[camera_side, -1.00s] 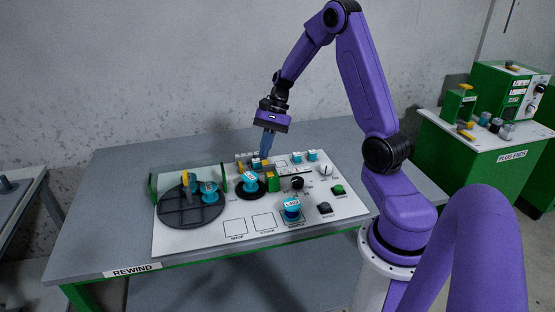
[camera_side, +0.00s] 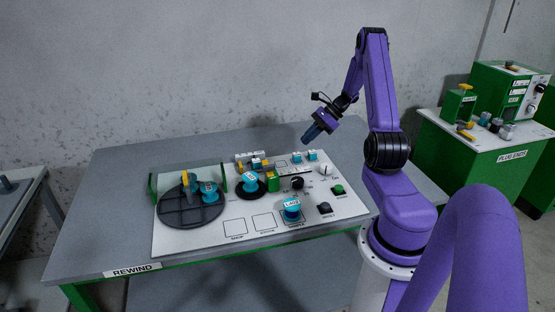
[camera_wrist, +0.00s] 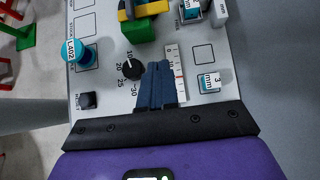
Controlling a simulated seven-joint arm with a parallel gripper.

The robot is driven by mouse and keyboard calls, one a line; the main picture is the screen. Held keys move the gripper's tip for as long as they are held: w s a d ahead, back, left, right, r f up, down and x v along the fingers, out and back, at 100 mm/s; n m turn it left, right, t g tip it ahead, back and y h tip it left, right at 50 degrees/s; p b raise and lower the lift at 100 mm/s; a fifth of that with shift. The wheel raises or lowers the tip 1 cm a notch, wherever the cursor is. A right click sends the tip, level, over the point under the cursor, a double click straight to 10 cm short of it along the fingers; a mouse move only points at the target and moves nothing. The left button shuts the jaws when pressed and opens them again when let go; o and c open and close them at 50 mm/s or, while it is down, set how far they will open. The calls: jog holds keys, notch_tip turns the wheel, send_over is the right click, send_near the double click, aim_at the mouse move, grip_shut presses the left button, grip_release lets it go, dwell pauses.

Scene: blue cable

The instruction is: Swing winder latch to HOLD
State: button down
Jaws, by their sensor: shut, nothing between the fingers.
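The winder panel (camera_side: 215,238) is a white board on the grey bench. At its left is a dark round reel (camera_side: 190,211) with a yellow upright piece (camera_side: 185,179) and a blue labelled spool (camera_side: 209,189). A green block with yellow on it (camera_side: 272,177) sits mid-panel; it also shows in the wrist view (camera_wrist: 145,28). A black dial (camera_side: 297,183) with numbers around it shows in the wrist view (camera_wrist: 131,69). I cannot read a HOLD mark or tell which part is the latch. My gripper (camera_side: 310,135) is shut and empty, above the panel's back right, its blue fingers (camera_wrist: 157,70) together.
A blue labelled spool (camera_side: 291,210) stands at the panel front. Small blue-and-white blocks (camera_side: 304,156) sit at its back right. A green button (camera_side: 337,190) and a black button (camera_side: 325,208) are at the right. The bench's front left is bare.

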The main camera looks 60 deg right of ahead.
aim_at(268, 173)
jog(key=shift+w, duration=0.1)
jog(key=x, duration=1)
jog(key=shift+a+f, duration=0.15)
jog(key=shift+w+a, duration=0.85)
jog(key=shift+w, duration=0.05)
jog(key=shift+w+a, duration=0.45)
